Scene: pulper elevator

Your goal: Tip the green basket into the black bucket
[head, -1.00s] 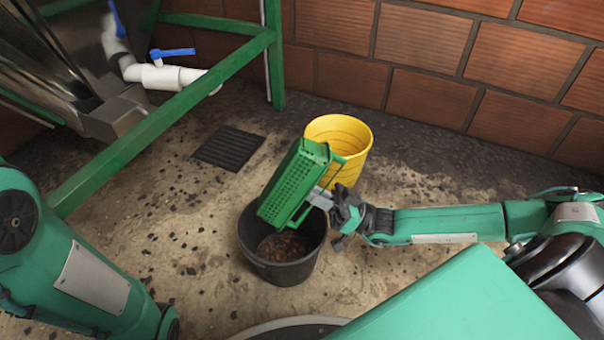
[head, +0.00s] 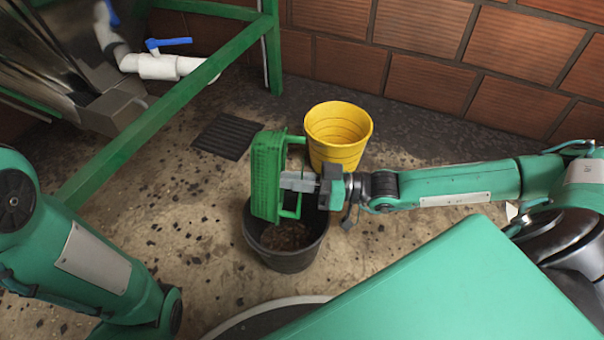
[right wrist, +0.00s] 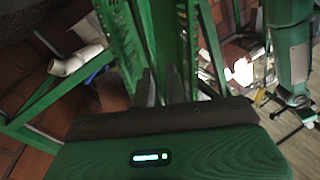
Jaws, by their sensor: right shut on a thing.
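The green basket (head: 267,175) is tipped on its side above the black bucket (head: 284,249) in the head view, with its perforated outer wall facing left. The bucket stands upright on the floor with dark brown material in its bottom. My right gripper (head: 300,181) is shut on the basket's handle bar, to the right of the basket and over the bucket. In the right wrist view, the gripper fingers (right wrist: 160,88) reach to the green basket, which fills the upper middle. My left arm shows at the left of the head view; its gripper is out of the picture.
A yellow bucket (head: 338,135) stands just behind the black one. A dark floor drain grate (head: 228,136) lies to the left. A green metal frame (head: 160,115) with white pipe and blue valves (head: 168,43) stands at the left. A brick wall closes off the back.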

